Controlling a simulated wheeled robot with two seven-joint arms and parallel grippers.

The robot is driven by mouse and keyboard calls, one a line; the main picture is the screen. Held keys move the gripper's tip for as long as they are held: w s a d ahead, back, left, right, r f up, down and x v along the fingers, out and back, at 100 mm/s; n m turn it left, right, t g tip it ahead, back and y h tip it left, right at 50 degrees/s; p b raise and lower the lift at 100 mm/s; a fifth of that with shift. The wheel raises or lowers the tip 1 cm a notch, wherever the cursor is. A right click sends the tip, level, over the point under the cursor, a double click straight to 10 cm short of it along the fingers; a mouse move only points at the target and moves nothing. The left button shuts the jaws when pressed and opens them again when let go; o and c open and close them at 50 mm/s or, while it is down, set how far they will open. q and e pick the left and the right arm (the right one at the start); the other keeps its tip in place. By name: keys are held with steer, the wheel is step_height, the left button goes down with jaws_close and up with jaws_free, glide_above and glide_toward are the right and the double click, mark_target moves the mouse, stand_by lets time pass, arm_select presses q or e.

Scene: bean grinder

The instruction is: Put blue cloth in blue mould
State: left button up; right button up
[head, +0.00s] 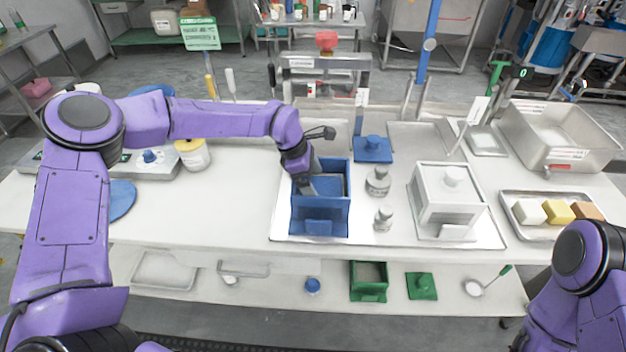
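The blue mould (337,223) is an open-topped box on a pale tray in the middle of the table. My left gripper (306,190) points down into the left part of its opening. Its fingertips are partly hidden by the mould, so I cannot tell whether they are open or shut. Greyish material (329,184) shows inside the mould; I cannot tell whether it is the blue cloth. A flat blue round piece (122,199) lies at the left of the table, partly behind my arm. My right gripper is out of view; only part of that arm shows.
A blue lid (373,150) stands behind the mould. Metal weights (378,182) and a white mould (452,197) are to its right. A tray of coloured blocks (558,212) lies far right. A green mould (368,281) is on the lower shelf.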

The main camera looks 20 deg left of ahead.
arm_select(q)
steer(key=shift+w, duration=0.15)
steer(key=b+v, duration=0.1)
steer(key=v, duration=1.1)
steer(key=shift+a+b, duration=0.1)
steer(key=shift+b, duration=0.3)
